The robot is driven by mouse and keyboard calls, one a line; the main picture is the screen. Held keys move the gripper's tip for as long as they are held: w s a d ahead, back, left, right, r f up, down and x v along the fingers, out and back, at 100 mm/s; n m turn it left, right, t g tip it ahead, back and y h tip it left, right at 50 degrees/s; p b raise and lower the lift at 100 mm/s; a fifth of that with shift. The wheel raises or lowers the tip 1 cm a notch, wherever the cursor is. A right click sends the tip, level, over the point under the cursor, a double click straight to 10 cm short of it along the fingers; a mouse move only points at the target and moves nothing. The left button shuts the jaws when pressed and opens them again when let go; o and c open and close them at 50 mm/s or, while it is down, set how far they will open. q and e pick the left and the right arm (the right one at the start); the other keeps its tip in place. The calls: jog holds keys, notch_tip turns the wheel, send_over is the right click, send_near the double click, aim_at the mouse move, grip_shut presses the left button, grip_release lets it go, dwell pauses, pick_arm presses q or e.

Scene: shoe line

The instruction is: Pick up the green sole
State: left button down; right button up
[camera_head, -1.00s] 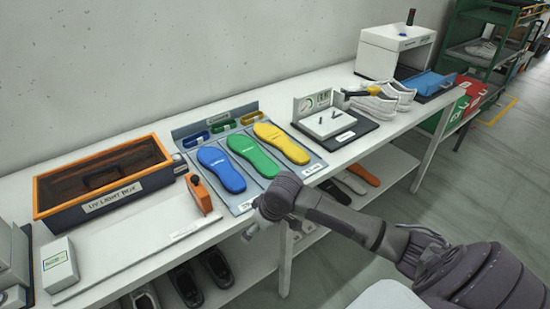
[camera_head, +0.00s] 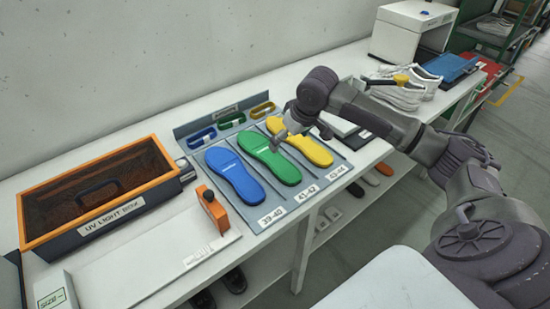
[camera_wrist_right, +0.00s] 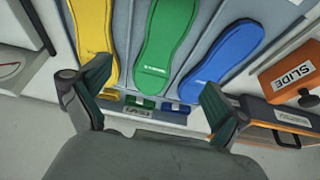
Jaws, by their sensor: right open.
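The green sole (camera_head: 268,158) lies flat on the grey sole board (camera_head: 240,122), between the blue sole (camera_head: 234,174) on its left and the yellow sole (camera_head: 308,150) on its right. My right gripper (camera_head: 279,140) is above the board, over the upper part of the green and yellow soles. In the right wrist view the right gripper (camera_wrist_right: 150,108) is open and empty, its fingers spread to either side of the green sole (camera_wrist_right: 160,50). The yellow sole (camera_wrist_right: 92,40) and blue sole (camera_wrist_right: 222,60) flank it. The left gripper is not in view.
An orange-rimmed UV light box (camera_head: 96,198) and an orange-handled slide tool (camera_head: 213,208) are left of the board. White shoes (camera_head: 400,94) and a blue tray (camera_head: 450,67) are to the right. Small coloured rings (camera_head: 232,119) lie along the board's back edge.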

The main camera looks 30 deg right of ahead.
send_near(277, 161)
jog(key=x, duration=0.2)
jog(key=shift+f, duration=0.4)
jog(key=shift+w+f, duration=0.15)
jog(key=shift+f, duration=0.15)
jog(key=shift+p+x, duration=0.8)
jog(key=shift+x, duration=1.6)
jog(key=shift+w+f, duration=0.15)
jog(key=shift+f, duration=0.05)
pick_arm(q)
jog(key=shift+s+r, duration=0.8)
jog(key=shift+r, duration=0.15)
pick_arm(e)
jog(key=shift+c, duration=0.8)
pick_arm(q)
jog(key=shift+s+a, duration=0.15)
pick_arm(e)
jog(key=c, duration=1.3)
jog(key=shift+o, duration=0.2)
jog(key=shift+r, duration=0.1)
